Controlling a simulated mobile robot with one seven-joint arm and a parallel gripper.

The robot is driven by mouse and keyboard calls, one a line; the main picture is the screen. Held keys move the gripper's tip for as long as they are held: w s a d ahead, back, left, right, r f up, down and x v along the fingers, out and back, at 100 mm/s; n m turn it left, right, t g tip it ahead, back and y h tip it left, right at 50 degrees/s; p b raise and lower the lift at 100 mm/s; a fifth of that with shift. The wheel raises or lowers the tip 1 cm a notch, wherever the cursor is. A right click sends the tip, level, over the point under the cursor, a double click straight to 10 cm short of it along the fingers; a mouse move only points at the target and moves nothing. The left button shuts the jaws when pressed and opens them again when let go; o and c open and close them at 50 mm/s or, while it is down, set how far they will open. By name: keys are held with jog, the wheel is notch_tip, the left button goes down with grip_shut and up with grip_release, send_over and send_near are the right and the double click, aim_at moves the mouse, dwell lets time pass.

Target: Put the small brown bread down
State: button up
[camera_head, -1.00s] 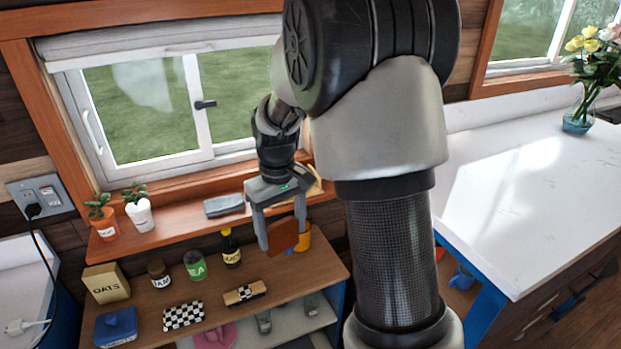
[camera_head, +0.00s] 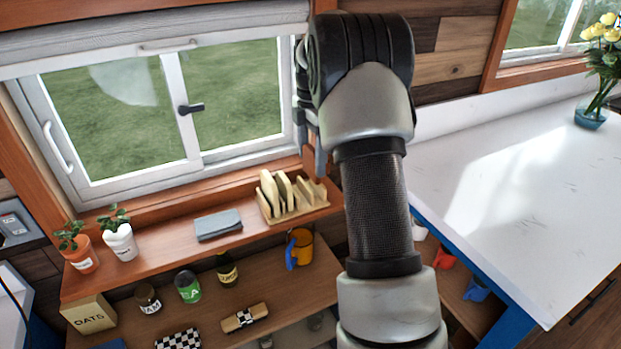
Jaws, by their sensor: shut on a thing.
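My gripper (camera_head: 318,163) is mostly hidden behind my own arm, beside the right edge of the window. Only a grey part of it shows, above the right end of the wooden sill shelf (camera_head: 160,262). In the earlier view the bread showed as a flat brown piece between the fingers.
Below, a counter holds an orange mug (camera_head: 300,247), jars and an oats box (camera_head: 90,315). The white worktop (camera_head: 500,190) at right is largely clear.

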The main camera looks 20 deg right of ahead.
aim_at(312, 175)
jog(key=shift+f, duration=2.95)
jog(key=shift+f, duration=0.2)
jog(key=o, duration=1)
